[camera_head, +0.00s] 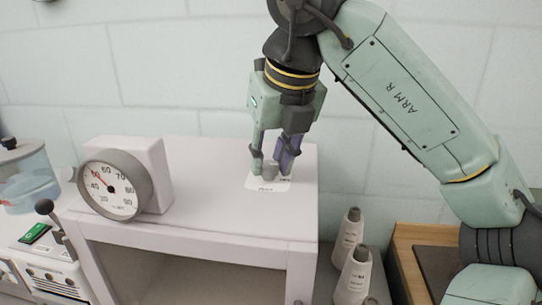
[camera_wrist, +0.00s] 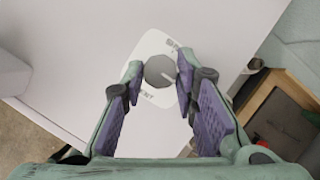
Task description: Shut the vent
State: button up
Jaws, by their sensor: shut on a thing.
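The vent knob (camera_head: 270,170) is a small grey round knob on a white label plate (camera_head: 268,186) on top of the pale cabinet. In the wrist view the knob (camera_wrist: 159,71) sits between my fingertips, with a light pointer line on it aimed to the right and slightly up. The plate (camera_wrist: 150,45) carries lettering, partly hidden by my fingers. My gripper (camera_head: 271,168) points down with its two fingers on either side of the knob, shut on it; it also shows in the wrist view (camera_wrist: 161,72).
A round dial gauge (camera_head: 110,190) in a pale housing stands on the cabinet (camera_head: 210,215) at the left, its needle near 50. A lever (camera_head: 45,207) and a water vessel (camera_head: 25,178) are farther left. Several thread cones (camera_head: 354,275) stand right of the cabinet.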

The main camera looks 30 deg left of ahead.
grip_shut()
jog(key=shift+n, duration=0.3)
jog(key=n+g, duration=0.1)
jog(key=n, duration=0.1)
jog(key=shift+w+n, duration=0.15)
jog(key=shift+n, duration=0.15)
jog(key=n+g, duration=0.1)
jog(key=n, duration=0.1)
jog(key=n+g, duration=0.1)
jog(key=n, duration=0.1)
jog(key=shift+w+n+y, duration=0.15)
jog(key=shift+n+y, duration=0.15)
jog(key=n+g, duration=0.1)
jog(key=n, duration=0.1)
jog(key=n+g, duration=0.1)
jog(key=n, duration=0.2)
jog(key=shift+w+h, duration=0.15)
jog(key=shift+h, duration=0.25)
jog(key=n+g+h, duration=0.1)
jog(key=n, duration=0.4)
jog(key=shift+w+a, duration=0.1)
jog(key=shift+a, duration=0.05)
jog(key=shift+h, duration=0.3)
